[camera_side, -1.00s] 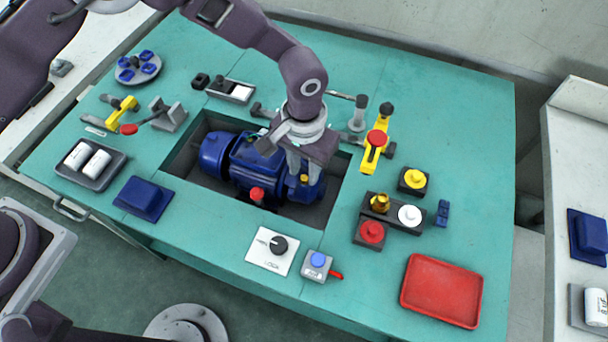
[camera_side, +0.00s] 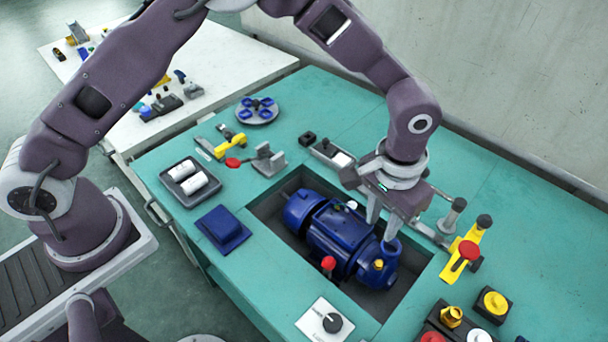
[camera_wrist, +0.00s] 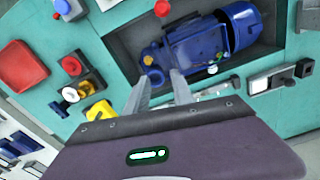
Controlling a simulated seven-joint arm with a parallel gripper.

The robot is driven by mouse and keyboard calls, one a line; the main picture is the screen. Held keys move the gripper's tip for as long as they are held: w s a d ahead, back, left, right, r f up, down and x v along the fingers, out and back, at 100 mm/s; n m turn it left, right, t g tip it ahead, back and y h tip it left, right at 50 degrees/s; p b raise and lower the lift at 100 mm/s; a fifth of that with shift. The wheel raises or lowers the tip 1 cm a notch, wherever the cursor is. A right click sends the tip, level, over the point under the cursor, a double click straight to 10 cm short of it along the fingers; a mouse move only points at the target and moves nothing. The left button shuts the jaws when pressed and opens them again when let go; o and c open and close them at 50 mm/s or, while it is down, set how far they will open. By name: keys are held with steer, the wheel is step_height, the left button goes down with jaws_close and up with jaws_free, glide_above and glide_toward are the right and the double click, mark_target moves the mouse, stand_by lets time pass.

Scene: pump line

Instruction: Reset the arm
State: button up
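My gripper (camera_side: 382,222) hangs over the right end of the blue pump (camera_side: 340,238), which sits in a dark recess in the teal bench (camera_side: 282,160). In the wrist view, my gripper (camera_wrist: 160,82) shows two grey fingers spread apart with nothing between them. The blue pump (camera_wrist: 205,48) lies just beyond the fingertips in that view. Whether a finger touches the pump cannot be told.
A yellow lever with a red knob (camera_side: 464,254) stands right of my gripper. A grey clamp (camera_side: 268,160), a tray of white cylinders (camera_side: 163,177) and a blue block (camera_side: 222,226) lie left. A red tray (camera_wrist: 22,66) shows in the wrist view.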

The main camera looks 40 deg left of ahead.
steer(key=s+a+r+t, duration=0.1)
steer(key=s+a+r, duration=0.1)
steer(key=a+r, duration=0.65)
steer(key=s+a+r+t, duration=0.1)
steer(key=s+a+r, duration=0.2)
steer(key=a+r, duration=0.55)
steer(key=s+a+r+n+t, duration=0.1)
steer(key=s+a, duration=0.3)
steer(key=s, duration=0.4)
steer(key=s+a+r+n+t, duration=0.1)
steer(key=s+a+r, duration=0.3)
steer(key=s, duration=0.5)
steer(key=shift+s+r+t, duration=0.15)
steer(key=shift+s+t, duration=0.1)
steer(key=shift+t, duration=0.35)
